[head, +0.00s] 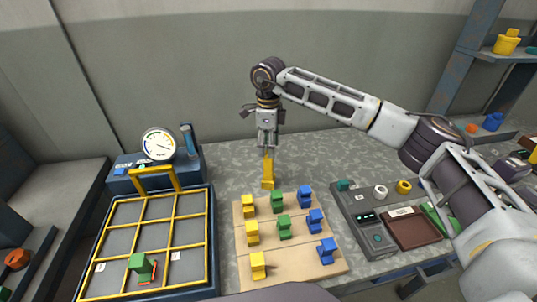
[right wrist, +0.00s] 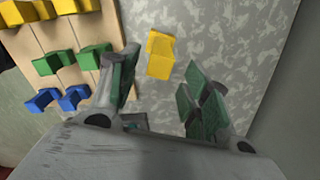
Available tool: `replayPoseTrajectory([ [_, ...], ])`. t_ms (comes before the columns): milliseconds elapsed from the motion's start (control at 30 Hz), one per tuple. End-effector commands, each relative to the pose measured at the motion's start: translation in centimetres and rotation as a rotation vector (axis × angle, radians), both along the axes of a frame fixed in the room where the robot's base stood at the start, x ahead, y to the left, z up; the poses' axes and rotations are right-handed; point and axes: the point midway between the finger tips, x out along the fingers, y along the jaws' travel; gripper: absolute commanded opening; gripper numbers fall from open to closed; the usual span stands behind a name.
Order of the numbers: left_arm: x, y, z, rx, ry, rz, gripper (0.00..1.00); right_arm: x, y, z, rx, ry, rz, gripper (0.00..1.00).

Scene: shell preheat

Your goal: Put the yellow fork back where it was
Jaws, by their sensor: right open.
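A yellow piece (head: 267,172), which I take for the yellow fork, stands on the speckled counter just behind the wooden board (head: 296,272). Its exact shape is hard to make out. My right gripper (head: 267,150) is above it, pointing down and open. In the right wrist view the yellow piece (right wrist: 160,55) lies beyond the open fingers (right wrist: 165,85), in line with the gap between them, and nothing is held. My left gripper is out of view.
The board carries several yellow, green and blue blocks; its front middle is bare. A yellow-barred tray (head: 211,235) with a green block (head: 140,264) stands left, below a gauge (head: 158,144). A grey device (head: 372,235) and brown tray (head: 411,232) lie right. Counter around the yellow piece is clear.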

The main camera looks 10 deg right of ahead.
Motion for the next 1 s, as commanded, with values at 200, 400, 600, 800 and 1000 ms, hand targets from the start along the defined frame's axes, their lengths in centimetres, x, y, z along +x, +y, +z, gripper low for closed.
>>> replayPoseTrajectory([
  [200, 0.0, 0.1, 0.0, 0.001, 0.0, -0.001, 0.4, 0.0, 0.0, 2.7, 0.0, -0.001, -0.001, 0.48],
  [400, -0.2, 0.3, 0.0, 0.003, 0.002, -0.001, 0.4, 0.0, 0.0, 3.7, 0.0, 0.0, 0.0, 0.48],
  [600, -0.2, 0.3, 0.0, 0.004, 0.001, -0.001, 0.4, 0.0, 0.0, 3.8, 0.0, 0.0, 0.0, 0.48],
  [800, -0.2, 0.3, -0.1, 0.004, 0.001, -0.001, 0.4, 0.0, 0.0, 3.8, 0.0, 0.0, 0.0, 0.48],
  [1000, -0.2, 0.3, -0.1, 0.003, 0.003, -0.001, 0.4, 0.0, 0.0, 3.8, 0.0, 0.0, 0.0, 0.48],
])
